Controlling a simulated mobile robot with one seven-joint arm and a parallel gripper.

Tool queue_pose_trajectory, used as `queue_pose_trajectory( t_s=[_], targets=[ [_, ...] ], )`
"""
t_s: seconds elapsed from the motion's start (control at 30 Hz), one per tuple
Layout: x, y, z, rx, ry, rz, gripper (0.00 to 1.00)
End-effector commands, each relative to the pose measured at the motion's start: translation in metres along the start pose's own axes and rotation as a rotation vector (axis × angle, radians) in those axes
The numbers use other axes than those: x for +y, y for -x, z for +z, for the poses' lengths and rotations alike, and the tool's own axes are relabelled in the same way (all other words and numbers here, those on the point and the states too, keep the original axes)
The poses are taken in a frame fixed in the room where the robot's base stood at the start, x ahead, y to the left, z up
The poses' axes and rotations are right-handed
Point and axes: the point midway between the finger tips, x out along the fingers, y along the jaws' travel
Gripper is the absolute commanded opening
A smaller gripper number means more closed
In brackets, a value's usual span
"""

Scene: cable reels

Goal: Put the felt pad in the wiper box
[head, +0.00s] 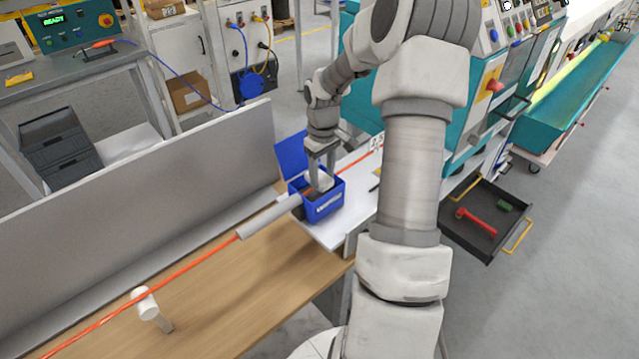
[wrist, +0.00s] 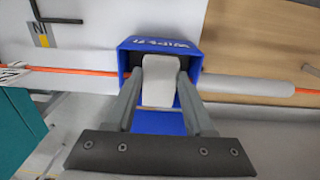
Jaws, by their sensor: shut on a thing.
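The wiper box (head: 327,208) is a blue open box on the white surface at the end of the wooden bench, with its blue lid (head: 292,152) standing open behind it. Its lettered wall (wrist: 168,43) is at the top of the wrist view. My gripper (head: 321,168) points down over the box. Its two fingers (wrist: 160,88) are shut on the pale felt pad (wrist: 159,78). The pad (head: 319,181) is at the box opening, within its outline in both views. I cannot tell whether it touches the floor of the box, which is mostly hidden.
An orange cable (head: 190,268) runs along the bench through a grey tube (head: 268,218) beside the box. A white post (head: 148,305) stands under the cable. A grey panel (head: 150,190) rises behind. An open dark drawer (head: 480,235) holds a red tool and a green piece.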

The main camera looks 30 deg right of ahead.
Motion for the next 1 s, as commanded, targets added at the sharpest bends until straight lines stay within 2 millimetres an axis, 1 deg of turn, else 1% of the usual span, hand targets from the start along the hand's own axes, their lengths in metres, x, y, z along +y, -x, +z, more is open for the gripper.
queue_pose_trajectory(
  t_s=[0.03, 0.1, 0.27, 0.5, 0.6, 0.77, 0.9, 0.93, 0.97, 1.0],
  targets=[
    [0.0, -0.003, -0.005, 0.0, 0.002, 0.0, 0.0],
    [0.0, -0.005, -0.01, -0.001, 0.001, 0.0, 0.0],
    [0.001, -0.013, -0.012, -0.002, 0.0, -0.001, 0.0],
    [0.0, -0.044, -0.011, -0.003, 0.001, -0.002, 0.0],
    [0.001, -0.048, -0.012, 0.0, 0.0, 0.001, 0.0],
    [0.001, -0.048, -0.012, 0.0, 0.0, 0.001, 0.0],
    [0.001, -0.052, -0.012, 0.0, 0.0, 0.001, 0.0],
    [0.001, -0.051, -0.012, 0.0, 0.0, 0.001, 0.59],
    [0.001, -0.05, -0.012, 0.0, 0.0, 0.001, 0.64],
    [0.001, -0.05, -0.012, 0.0, 0.0, 0.001, 0.66]
  ],
)
